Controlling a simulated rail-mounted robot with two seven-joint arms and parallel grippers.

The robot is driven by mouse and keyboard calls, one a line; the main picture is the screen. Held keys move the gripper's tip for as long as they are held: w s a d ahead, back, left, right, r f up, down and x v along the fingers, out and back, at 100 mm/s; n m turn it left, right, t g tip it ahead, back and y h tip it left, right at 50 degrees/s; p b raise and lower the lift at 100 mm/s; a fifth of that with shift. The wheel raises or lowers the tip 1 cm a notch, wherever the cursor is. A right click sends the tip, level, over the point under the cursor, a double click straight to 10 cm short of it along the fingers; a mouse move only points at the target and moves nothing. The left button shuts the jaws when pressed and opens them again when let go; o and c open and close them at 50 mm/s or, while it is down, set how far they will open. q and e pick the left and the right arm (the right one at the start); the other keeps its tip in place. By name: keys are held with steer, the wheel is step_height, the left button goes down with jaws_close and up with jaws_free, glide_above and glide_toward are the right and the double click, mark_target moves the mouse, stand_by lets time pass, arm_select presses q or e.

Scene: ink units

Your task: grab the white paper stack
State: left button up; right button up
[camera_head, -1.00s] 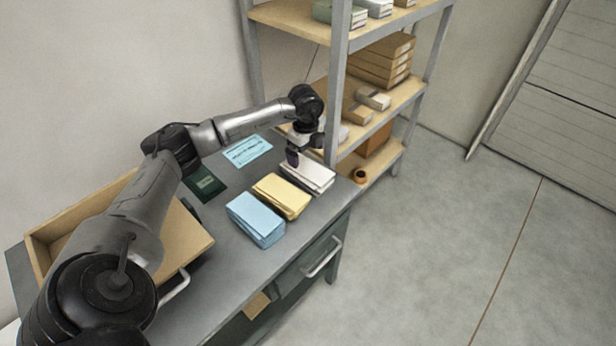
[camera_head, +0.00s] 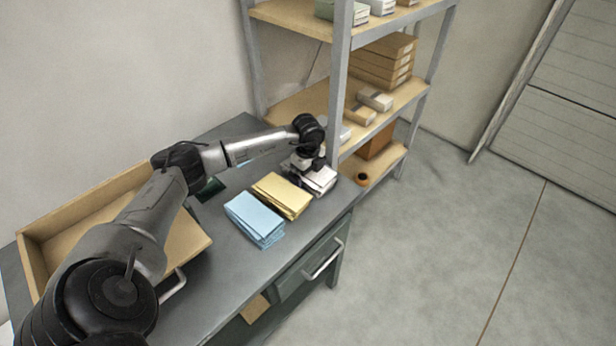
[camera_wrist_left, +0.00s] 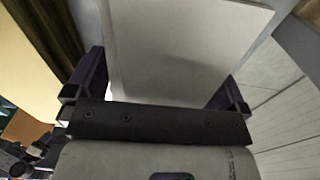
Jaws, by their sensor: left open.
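The white paper stack (camera_head: 322,182) lies at the right end of the grey desk, beside the yellow stack. My left gripper (camera_head: 306,166) is lowered over it and partly hides it in the head view. In the left wrist view the white paper stack (camera_wrist_left: 180,50) fills the space between the two dark fingers of my left gripper (camera_wrist_left: 155,92). The fingers are open, one on each side of the stack. I cannot tell whether either finger touches it. My right gripper is not in view.
A yellow paper stack (camera_head: 283,194) and a light blue stack (camera_head: 255,218) lie in a row on the desk (camera_head: 225,283). A wooden tray (camera_head: 75,212) stands at the left. A metal shelf (camera_head: 341,75) with boxes rises just behind the white stack. Open floor lies to the right.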

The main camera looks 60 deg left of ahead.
arm_select(q)
steer(key=shift+c, duration=0.3)
steer(key=c, duration=1)
steer(key=shift+c, duration=0.6)
